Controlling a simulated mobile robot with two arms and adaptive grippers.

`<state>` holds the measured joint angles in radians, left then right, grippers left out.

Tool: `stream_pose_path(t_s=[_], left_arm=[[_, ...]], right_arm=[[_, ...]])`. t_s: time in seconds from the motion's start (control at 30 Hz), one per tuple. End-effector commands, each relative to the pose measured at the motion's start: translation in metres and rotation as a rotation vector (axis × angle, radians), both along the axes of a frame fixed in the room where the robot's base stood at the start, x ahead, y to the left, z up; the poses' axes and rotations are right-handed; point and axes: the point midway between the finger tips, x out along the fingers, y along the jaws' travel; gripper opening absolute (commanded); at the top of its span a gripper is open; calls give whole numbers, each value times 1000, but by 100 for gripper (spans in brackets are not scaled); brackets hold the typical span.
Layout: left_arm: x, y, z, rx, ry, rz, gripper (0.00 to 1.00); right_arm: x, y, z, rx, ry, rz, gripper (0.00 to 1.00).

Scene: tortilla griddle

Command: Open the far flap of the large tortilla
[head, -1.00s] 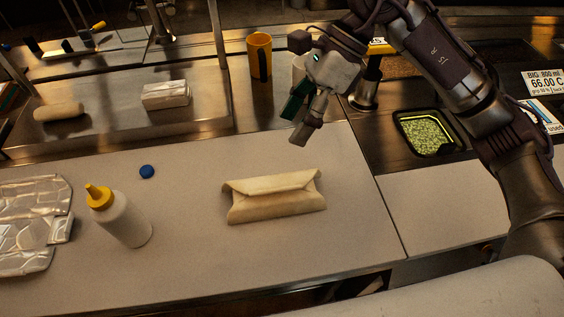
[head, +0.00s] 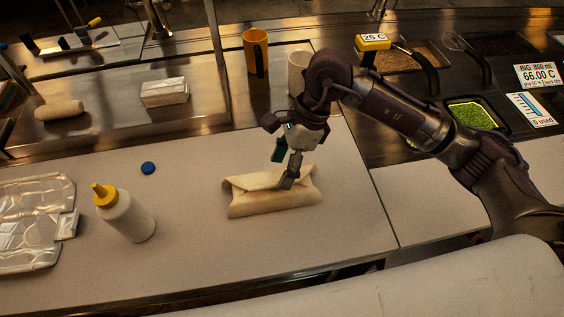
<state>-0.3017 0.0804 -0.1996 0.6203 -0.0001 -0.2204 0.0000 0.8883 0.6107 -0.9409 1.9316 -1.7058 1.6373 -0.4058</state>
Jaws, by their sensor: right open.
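The large tortilla (head: 262,200) lies folded into a flat packet on the pale worktop. Its far flap (head: 250,181) is folded over toward me along the back edge, and the side ends look folded in. My right gripper (head: 282,170) is open and points down at the right part of the far edge. One dark fingertip overlaps the tortilla in the picture; I cannot tell whether it touches. The gripper hides a bit of the flap there. My left gripper is not in view.
A white bottle with a yellow cap (head: 128,215) and a blue cap (head: 148,168) stand left of the tortilla. Crumpled foil (head: 30,240) lies at far left. A yellow cup (head: 256,52) and a white cup (head: 299,72) stand behind. The worktop in front of the tortilla is clear.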

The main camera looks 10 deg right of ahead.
Motion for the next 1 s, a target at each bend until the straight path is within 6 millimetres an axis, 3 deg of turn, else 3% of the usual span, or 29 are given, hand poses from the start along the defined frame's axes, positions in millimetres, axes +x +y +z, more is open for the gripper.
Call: stream_pose_path(t_s=[0.33, 0.73, 1.0], left_arm=[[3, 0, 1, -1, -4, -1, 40], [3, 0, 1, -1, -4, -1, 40], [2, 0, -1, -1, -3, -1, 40]], right_arm=[[-1, 2, -4, 1, -1, -1, 67], [-1, 2, -4, 0, 1, 1, 2], [-1, 2, -5, 0, 1, 2, 0]])
